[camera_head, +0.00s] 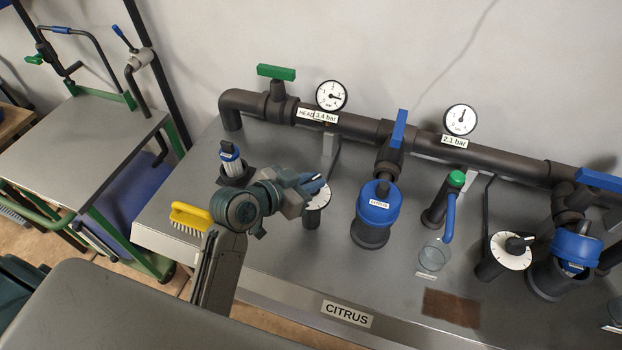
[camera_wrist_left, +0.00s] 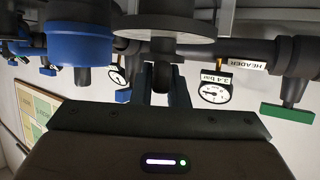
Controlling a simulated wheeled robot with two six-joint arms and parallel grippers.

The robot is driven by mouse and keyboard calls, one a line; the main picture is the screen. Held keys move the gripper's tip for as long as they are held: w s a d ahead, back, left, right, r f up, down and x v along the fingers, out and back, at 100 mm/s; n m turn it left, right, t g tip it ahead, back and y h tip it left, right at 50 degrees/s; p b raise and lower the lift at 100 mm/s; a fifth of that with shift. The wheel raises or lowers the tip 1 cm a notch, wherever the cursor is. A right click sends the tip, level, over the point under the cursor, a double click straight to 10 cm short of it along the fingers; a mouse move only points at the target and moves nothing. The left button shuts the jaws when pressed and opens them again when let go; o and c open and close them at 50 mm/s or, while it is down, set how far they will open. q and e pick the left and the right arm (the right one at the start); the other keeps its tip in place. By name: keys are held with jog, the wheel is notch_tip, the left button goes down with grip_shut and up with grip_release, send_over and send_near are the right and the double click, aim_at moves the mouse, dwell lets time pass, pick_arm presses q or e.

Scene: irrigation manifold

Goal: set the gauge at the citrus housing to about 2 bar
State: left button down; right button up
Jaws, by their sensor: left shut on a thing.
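The citrus housing (camera_head: 377,205) is a blue-capped filter labelled CITRUS, standing below the dark pipe. The gauge (camera_head: 460,119) right of it is round and white; its plate (camera_head: 454,141) reads 2.1 bar. A regulator with a white dial (camera_head: 317,197) and a dark knob stands left of the housing. My left gripper (camera_head: 316,184) is shut on that knob and partly hides it. In the left wrist view the fingers (camera_wrist_left: 160,92) close around the knob below the disc (camera_wrist_left: 160,45). My right gripper is not in view.
The header gauge (camera_head: 331,95) reads 3.4 bar on its plate. A green lever (camera_head: 276,72) and a blue lever (camera_head: 398,128) stand on the pipe. A yellow brush (camera_head: 190,216) and an upright cartridge (camera_head: 231,160) are left of my wrist. A second dial (camera_head: 510,250) stands at right.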

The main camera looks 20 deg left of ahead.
pick_arm(q)
jog(key=c, duration=1.4)
grip_release()
jog(key=shift+c, duration=0.2)
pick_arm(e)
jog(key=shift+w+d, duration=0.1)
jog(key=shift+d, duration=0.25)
pick_arm(q)
jog(key=shift+s, duration=0.15)
jog(key=b+v, duration=0.1)
jog(key=v, duration=0.9)
jog(key=shift+s+r, duration=0.2)
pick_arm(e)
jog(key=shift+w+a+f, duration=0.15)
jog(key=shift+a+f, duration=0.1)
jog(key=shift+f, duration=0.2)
pick_arm(q)
jog(key=shift+a, duration=0.15)
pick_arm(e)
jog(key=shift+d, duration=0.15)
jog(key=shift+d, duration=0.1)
